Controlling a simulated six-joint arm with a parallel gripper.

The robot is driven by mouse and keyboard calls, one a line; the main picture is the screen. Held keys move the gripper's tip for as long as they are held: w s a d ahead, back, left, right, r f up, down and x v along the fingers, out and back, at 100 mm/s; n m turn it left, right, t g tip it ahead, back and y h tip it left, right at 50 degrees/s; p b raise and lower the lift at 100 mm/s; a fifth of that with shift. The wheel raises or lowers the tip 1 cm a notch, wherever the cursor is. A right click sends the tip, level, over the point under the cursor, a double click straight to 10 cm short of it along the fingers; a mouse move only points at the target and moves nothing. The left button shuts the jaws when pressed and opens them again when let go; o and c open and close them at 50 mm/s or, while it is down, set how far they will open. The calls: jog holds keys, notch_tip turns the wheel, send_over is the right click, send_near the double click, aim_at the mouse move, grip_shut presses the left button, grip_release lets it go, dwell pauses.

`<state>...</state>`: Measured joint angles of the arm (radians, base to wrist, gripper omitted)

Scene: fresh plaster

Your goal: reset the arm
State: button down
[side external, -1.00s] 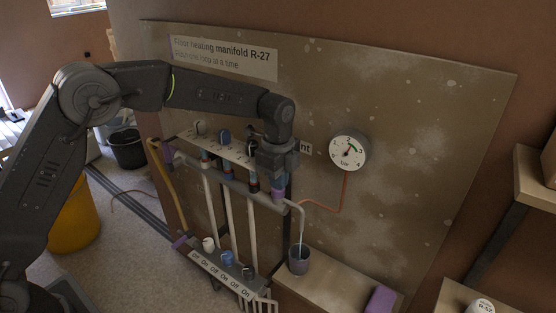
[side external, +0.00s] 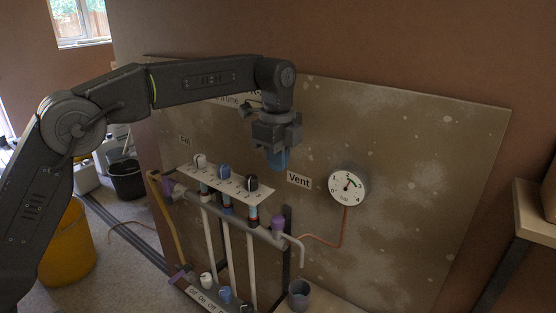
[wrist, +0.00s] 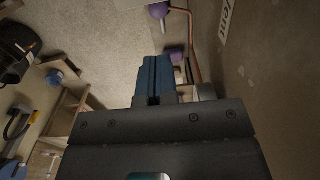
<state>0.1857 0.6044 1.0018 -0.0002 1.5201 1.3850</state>
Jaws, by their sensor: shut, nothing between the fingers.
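My gripper (side external: 278,160) hangs in front of the board, above the right end of the manifold. Its blue fingers are together and empty, pointing down; they also show in the wrist view (wrist: 153,78). A grey cup (side external: 299,293) stands under the bent spout (side external: 300,249). No stream shows between them.
The "Vent" label (side external: 299,180) and round pressure gauge (side external: 348,185) are on the board (side external: 420,150) to the right. A wooden shelf (side external: 537,222) juts in at the far right. A yellow bucket (side external: 68,245) and black bucket (side external: 127,180) stand left.

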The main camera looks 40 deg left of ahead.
jog(key=shift+r, duration=0.1)
jog(key=s+a+r+n+t, duration=0.1)
jog(key=s+a+r+n, duration=0.15)
jog(key=s, duration=0.25)
jog(key=s+a+r+n+t, duration=0.1)
jog(key=s+a+n, duration=0.1)
jog(key=s+n, duration=0.25)
jog(key=s+a+r+n+t, duration=0.1)
jog(key=s+a+r+n, duration=0.1)
jog(key=s, duration=0.4)
jog(key=s+a+f+n+t, duration=0.1)
jog(key=s+f+n, duration=0.3)
jog(key=s, duration=0.3)
jog(key=s+a+f+n+t, duration=0.1)
jog(key=s+a+f+n, duration=0.1)
jog(key=s+n, duration=0.3)
jog(key=s+f, duration=0.1)
jog(key=s, duration=0.2)
jog(key=shift+f, duration=0.35)
